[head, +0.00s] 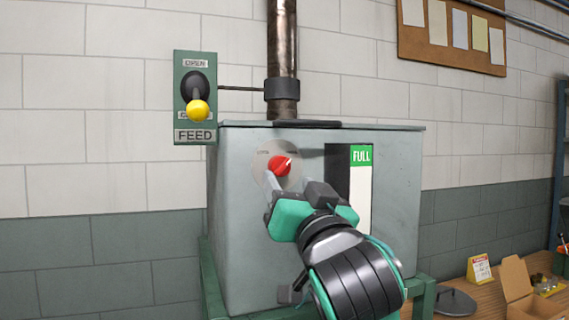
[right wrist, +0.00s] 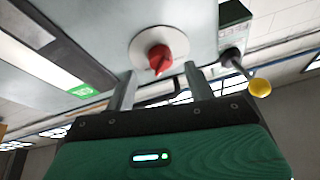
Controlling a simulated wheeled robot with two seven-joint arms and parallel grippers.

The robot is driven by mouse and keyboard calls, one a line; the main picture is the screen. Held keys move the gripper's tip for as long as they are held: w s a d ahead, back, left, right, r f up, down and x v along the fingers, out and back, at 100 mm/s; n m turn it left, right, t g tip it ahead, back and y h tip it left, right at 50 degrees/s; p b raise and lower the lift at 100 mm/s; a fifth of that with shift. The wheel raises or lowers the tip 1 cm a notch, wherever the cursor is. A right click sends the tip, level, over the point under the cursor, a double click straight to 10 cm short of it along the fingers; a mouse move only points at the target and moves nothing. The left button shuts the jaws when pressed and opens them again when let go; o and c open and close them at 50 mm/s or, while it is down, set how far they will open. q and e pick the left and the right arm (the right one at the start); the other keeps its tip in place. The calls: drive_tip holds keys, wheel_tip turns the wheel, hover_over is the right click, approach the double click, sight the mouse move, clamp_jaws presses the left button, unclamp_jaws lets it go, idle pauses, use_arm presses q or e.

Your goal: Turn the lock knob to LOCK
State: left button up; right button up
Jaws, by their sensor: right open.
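The red lock knob (head: 279,166) sits on a round pale plate (head: 263,158) on the front of the grey machine box (head: 240,240). Its pointer tilts toward the upper right in the head view. The plate's lettering is too small to read. The knob also shows in the right wrist view (right wrist: 160,58), beyond the fingers. My right gripper (head: 276,182) is open and empty, just below and in front of the knob. In the right wrist view its two fingers (right wrist: 157,88) stand apart, with the knob ahead between them. My left gripper is not in view.
A green FEED panel (head: 195,136) with a yellow-balled lever (head: 198,109) stands at the box's upper left. A FULL window (head: 361,156) is right of the knob. A dark pipe (head: 282,50) rises above. A wooden bench (head: 485,298) holds an open carton (head: 517,285) at lower right.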

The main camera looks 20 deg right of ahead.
sight(283, 170)
drive_tip(key=shift+p+x, duration=0.4)
drive_tip(key=shift+x, duration=1.6)
drive_tip(key=c, duration=1)
drive_tip(key=shift+r, duration=0.1)
